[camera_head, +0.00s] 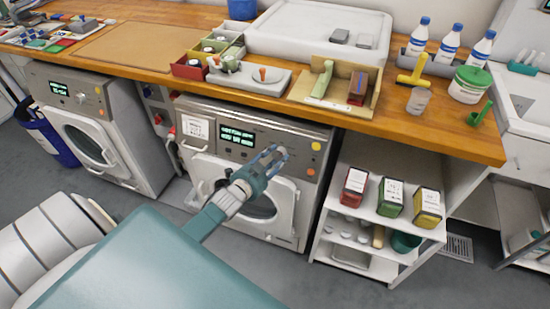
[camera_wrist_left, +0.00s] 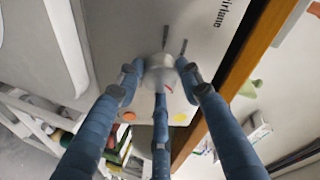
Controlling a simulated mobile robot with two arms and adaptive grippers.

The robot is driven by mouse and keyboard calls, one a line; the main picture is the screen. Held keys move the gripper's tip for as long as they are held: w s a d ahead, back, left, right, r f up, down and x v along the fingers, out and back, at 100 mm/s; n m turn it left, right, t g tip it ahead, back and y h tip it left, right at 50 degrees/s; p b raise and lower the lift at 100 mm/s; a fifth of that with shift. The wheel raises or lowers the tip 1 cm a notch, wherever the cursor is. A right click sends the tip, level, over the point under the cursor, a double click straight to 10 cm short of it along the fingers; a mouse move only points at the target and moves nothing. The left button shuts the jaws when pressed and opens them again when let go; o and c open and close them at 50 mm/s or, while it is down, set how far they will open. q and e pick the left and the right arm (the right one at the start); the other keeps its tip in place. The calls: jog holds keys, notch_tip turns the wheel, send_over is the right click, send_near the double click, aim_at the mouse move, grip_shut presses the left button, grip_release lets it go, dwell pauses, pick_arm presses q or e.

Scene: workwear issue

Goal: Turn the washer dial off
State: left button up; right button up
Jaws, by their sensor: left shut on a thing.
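The middle washer (camera_head: 208,150) stands under the wooden counter, with a lit green display (camera_head: 237,137) and a round door below its control panel. My left gripper (camera_head: 272,157) reaches its panel, right of the display. In the left wrist view, its blue fingers (camera_wrist_left: 163,78) are closed around the pale round washer dial (camera_wrist_left: 160,66), covering parts of its edge. A red mark shows near the dial's lower edge. The dial's exact setting cannot be read. My right gripper is not in view.
A second washer (camera_head: 60,84) with a lit display stands at left. An open shelf (camera_head: 375,226) with red, green and yellow boxes is right of the middle washer. The wooden counter (camera_head: 440,137) above holds trays, bottles and tools. Grey floor is clear in front.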

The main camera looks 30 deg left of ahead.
pick_arm(q)
jog(key=n, duration=0.5)
jog(key=shift+w+d+r+t+y, duration=0.1)
jog(key=shift+r+t+y, duration=0.1)
jog(key=shift+t+y, duration=0.15)
jog(key=shift+n+y, duration=0.45)
jog(key=shift+n, duration=1.35)
jog(key=shift+r, duration=0.1)
jog(key=o, duration=1.1)
jog(key=shift+o, duration=0.2)
jog(key=shift+s+f, duration=0.25)
jog(key=shift+s, duration=0.35)
jog(key=v, duration=1.1)
